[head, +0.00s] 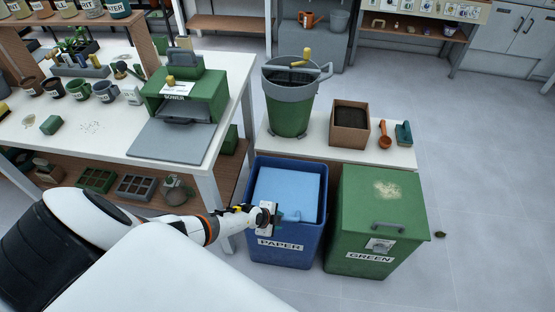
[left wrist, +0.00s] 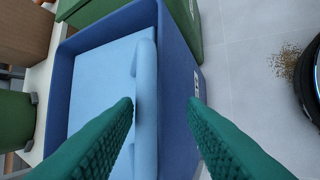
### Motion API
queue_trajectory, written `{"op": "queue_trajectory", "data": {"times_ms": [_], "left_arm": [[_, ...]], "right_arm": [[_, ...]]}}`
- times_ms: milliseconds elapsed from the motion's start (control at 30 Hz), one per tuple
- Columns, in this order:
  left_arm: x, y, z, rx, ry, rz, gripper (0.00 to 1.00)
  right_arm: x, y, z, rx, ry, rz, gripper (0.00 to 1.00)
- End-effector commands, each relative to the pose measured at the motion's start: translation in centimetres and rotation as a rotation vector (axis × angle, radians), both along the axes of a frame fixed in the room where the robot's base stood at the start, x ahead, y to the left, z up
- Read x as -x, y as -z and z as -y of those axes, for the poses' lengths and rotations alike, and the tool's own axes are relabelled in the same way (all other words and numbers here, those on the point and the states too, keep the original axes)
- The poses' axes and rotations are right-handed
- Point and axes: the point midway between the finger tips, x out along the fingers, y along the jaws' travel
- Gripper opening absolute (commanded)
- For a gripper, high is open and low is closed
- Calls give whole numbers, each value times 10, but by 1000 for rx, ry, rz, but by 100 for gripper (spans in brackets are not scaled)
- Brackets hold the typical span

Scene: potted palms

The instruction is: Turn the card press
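No label reads card press, and I cannot tell for sure which thing it is. A blue bin marked PAPER (head: 263,247) holds a light blue panel (head: 287,187) inside its rim. In the left wrist view this panel (left wrist: 98,90) has a rounded, raised edge along the bin's wall (left wrist: 175,60). My left gripper (head: 288,216) is over the near side of this bin. Its green fingers (left wrist: 162,104) are apart, one over the panel, the other by the outer wall; contact is unclear. A green bucket (head: 290,113) with a yellow-knobbed crank stands behind. My right gripper is not in view.
A green bin marked GREEN (head: 372,215) stands close on the right. A brown box of soil (head: 350,127), an orange scoop (head: 385,136) and a teal item share the bench behind. A green SOWER machine (head: 187,95) stands on the left table. The floor at right is mostly clear.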

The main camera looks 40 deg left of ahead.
Motion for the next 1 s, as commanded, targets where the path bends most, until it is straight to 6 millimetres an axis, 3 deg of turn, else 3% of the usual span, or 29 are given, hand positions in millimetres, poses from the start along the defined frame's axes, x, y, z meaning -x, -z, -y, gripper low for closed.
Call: {"op": "queue_trajectory", "data": {"times_ms": [267,700,1000], "left_arm": [[-1,-8,-2,-1,-2,8,38],[40,-72,-13,-1,-3,4,38],[62,-98,-19,0,-1,3,38]], "right_arm": [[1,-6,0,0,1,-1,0],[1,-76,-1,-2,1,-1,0],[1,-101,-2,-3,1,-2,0]]}}
